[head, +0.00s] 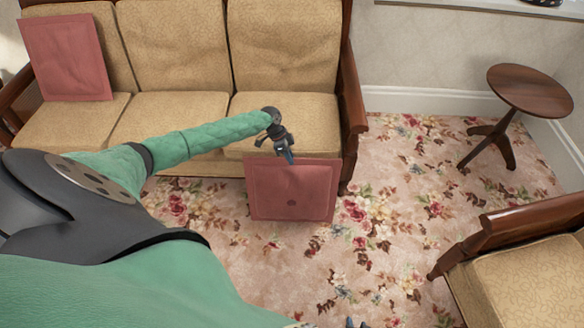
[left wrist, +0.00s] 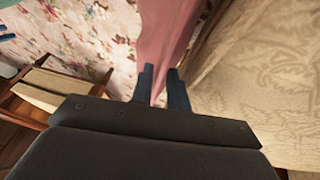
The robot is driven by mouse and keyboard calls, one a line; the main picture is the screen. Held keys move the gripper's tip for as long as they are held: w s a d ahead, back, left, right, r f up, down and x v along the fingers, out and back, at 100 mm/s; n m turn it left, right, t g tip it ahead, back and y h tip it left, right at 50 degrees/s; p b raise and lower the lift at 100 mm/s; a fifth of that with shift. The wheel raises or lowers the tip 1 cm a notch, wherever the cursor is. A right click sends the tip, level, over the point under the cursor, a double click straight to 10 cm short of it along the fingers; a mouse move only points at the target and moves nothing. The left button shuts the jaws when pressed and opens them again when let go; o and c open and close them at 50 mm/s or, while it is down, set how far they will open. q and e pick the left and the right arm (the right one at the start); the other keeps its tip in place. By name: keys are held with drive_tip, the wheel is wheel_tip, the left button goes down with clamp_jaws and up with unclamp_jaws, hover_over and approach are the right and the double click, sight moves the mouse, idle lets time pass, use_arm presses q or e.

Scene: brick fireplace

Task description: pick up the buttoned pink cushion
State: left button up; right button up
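My left gripper (head: 289,157) is at the cushion's top edge. In the left wrist view its two blue fingers (left wrist: 160,88) stand on either side of the pink cloth (left wrist: 165,40) and pinch it. Whether the cushion's lower edge touches the floor is unclear. Another pink cushion (head: 66,57), with no clear button, leans on the sofa's left backrest. Blue-dark tips of my right gripper (head: 355,323) barely show at the bottom edge.
The tan sofa (head: 165,118) with wooden arms stands behind the held cushion. A round wooden side table (head: 531,90) stands at the right, with a wooden armchair (head: 530,262) below it. The flowered carpet (head: 400,195) between them is clear.

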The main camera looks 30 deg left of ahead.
use_arm(q)
drive_tip(key=shift+d+f, duration=0.25)
drive_tip(key=shift+f, duration=0.2)
drive_tip(key=shift+f, duration=0.1)
clamp_jaws()
idle(1.3)
